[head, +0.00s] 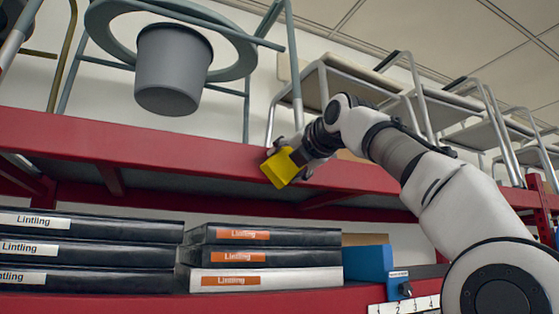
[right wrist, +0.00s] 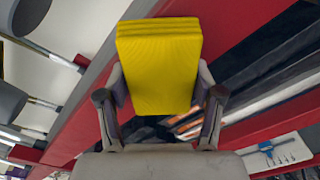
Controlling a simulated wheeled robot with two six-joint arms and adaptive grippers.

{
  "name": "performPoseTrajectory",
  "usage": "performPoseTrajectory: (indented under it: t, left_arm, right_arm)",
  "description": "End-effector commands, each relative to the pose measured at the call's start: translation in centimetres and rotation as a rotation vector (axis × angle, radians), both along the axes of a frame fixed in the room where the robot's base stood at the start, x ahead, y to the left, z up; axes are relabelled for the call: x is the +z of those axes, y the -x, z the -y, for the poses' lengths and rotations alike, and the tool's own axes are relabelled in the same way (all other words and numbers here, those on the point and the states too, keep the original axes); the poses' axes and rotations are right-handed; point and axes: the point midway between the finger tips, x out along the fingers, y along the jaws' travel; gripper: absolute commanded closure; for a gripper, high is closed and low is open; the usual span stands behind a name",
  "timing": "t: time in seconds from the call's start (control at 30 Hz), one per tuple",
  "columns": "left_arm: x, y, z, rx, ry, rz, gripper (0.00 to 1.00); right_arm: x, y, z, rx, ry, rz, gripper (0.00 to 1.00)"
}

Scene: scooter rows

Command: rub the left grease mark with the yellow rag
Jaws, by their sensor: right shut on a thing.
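The yellow rag (head: 279,169) is a folded block held in my right gripper (head: 291,158), in front of the red upper shelf beam in the head view. In the right wrist view the rag (right wrist: 158,62) stands out past the two fingers, which are shut on its sides. The rag overlaps the beam in the picture; I cannot tell whether it touches it. I make out no grease mark in either view; one may be hidden behind the rag or arm. My left gripper is not in view.
The red beam (head: 150,150) runs across the middle. Above stand a grey bucket (head: 174,72) in a ring frame and several metal-framed chairs or steps (head: 330,80). Below lie stacks of black and white boxes (head: 85,257) and a blue box (head: 367,263) on the lower shelf.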

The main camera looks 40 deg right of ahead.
Motion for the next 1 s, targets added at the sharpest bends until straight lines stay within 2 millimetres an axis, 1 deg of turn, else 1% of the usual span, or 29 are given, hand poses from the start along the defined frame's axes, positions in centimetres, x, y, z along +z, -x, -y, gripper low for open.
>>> performPoseTrajectory:
  t: [0.1,0.2,0.37,0.47,0.8,0.93,1.0]
  left_arm:
    - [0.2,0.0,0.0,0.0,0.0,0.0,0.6]
    - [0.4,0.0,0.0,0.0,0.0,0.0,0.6]
    - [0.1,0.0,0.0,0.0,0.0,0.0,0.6]
    - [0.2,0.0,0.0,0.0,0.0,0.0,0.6]
    - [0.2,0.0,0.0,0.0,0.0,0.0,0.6]
    - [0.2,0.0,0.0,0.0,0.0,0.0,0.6]
    - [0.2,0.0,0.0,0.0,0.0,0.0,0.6]
  right_arm:
    - [0.0,0.1,1.4,-0.002,-0.003,-0.001,0.89]
    - [0.0,0.3,2.4,-0.001,-0.003,0.0,0.89]
    - [-0.2,0.6,2.7,-0.001,-0.001,-0.001,0.89]
    - [-0.1,0.4,2.4,-0.001,-0.001,-0.002,0.89]
    - [-0.1,-0.6,-0.6,0.001,0.0,-0.004,0.89]
    - [-0.1,-0.7,-1.0,0.001,-0.001,-0.003,0.89]
    - [-0.2,-0.8,-1.5,0.001,0.0,-0.004,0.89]
